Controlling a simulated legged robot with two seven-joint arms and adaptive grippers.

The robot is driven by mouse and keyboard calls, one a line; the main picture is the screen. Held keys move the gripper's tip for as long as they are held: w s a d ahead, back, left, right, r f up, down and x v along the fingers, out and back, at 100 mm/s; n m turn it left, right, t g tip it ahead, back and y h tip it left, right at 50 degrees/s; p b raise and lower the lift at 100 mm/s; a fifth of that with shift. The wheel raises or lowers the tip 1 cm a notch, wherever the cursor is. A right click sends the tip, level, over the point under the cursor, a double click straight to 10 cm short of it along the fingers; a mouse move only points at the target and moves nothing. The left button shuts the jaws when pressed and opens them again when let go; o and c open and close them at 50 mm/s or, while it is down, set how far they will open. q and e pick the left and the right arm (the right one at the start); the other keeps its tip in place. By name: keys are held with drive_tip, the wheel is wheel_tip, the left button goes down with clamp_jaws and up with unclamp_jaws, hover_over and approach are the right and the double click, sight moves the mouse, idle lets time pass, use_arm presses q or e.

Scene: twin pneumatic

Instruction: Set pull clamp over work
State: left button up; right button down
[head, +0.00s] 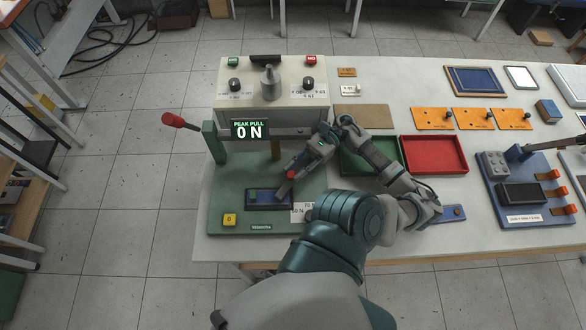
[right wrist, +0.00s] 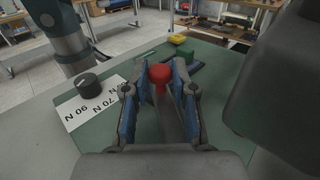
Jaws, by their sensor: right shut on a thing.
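My right gripper (head: 296,168) reaches down over the green base of the pull tester. It is shut on the red knob (head: 291,175) of a grey lever, which I take to be the pull clamp. In the right wrist view the knob (right wrist: 160,73) sits between the blue-padded fingers (right wrist: 158,85). The lever's grey tip lies close to the dark work nest (head: 268,198) with its blue inside; I cannot tell if it touches. A second lever with a red handle (head: 173,120) leans left from a green post (head: 213,143). My left gripper is not in view.
The display (head: 250,130) reads peak pull 0 N. A yellow button (head: 229,220) is at the base's front left, and a white card (head: 303,212) with force marks lies right of the nest. Green (head: 368,154) and red (head: 434,154) trays stand to the right.

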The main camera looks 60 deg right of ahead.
drive_tip(key=c, duration=1)
unclamp_jaws()
drive_tip(key=shift+d, duration=0.2)
drive_tip(key=v, duration=1.2)
drive_tip(key=shift+d+f, duration=0.2)
drive_tip(key=shift+a, duration=0.15)
